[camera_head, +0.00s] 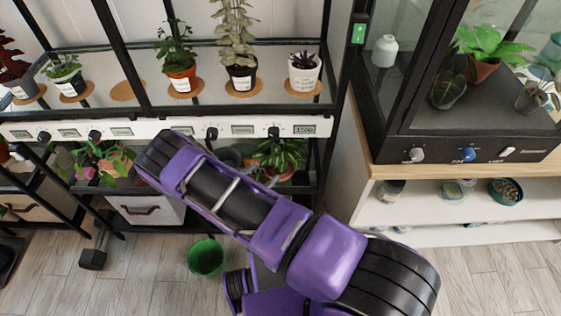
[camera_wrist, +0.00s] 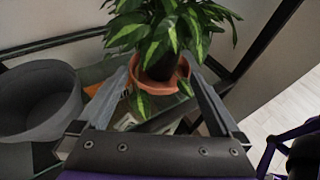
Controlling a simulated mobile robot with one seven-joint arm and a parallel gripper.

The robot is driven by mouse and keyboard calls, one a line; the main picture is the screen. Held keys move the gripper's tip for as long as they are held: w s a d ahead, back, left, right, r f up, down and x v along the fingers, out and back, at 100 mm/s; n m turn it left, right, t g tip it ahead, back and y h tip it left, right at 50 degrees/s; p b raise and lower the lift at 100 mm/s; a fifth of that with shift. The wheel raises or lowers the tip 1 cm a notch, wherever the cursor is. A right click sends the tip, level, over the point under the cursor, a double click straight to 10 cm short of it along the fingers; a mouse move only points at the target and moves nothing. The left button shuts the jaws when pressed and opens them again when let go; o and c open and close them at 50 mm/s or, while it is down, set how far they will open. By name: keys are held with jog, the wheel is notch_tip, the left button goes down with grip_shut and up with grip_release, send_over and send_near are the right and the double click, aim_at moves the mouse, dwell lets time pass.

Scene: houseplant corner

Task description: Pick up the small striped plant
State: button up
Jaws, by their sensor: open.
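A plant with yellow-green striped leaves in a terracotta pot (camera_wrist: 176,79) stands on the lower shelf in the wrist view. It also shows in the head view (camera_head: 281,153), partly hidden by my arm. My gripper (camera_wrist: 160,66) is open, with one finger on each side of the pot in the picture. I cannot tell whether the fingers touch the pot. Leaves hang over the pot rim and partly over the fingers. In the head view my gripper is mostly hidden behind my purple arm.
A grey empty pot (camera_wrist: 38,98) stands left of the plant, close to my left finger. Black rack posts and the upper shelf's white front rail (camera_head: 130,129) are close to my arm. A green bucket (camera_head: 206,258) is on the floor. A glass cabinet (camera_head: 460,144) stands right.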

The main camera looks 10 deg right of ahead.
aim_at(280, 159)
jog(key=x, duration=0.5)
jog(key=shift+w+d, duration=0.1)
jog(key=shift+d, duration=0.05)
jog(key=shift+d+r+b+x, duration=0.1)
jog(key=shift+r+x, duration=0.05)
jog(key=shift+x, duration=0.75)
jog(key=shift+d+r+b+x, duration=0.1)
jog(key=shift+r+x, duration=0.05)
jog(key=shift+x, duration=0.75)
jog(key=shift+d+r+b+x, duration=0.1)
jog(key=shift+r+x, duration=0.05)
jog(key=shift+x, duration=0.75)
jog(key=shift+c, duration=0.2)
jog(key=c, duration=1.3)
jog(key=shift+o, duration=0.2)
jog(key=shift+a+r, duration=0.1)
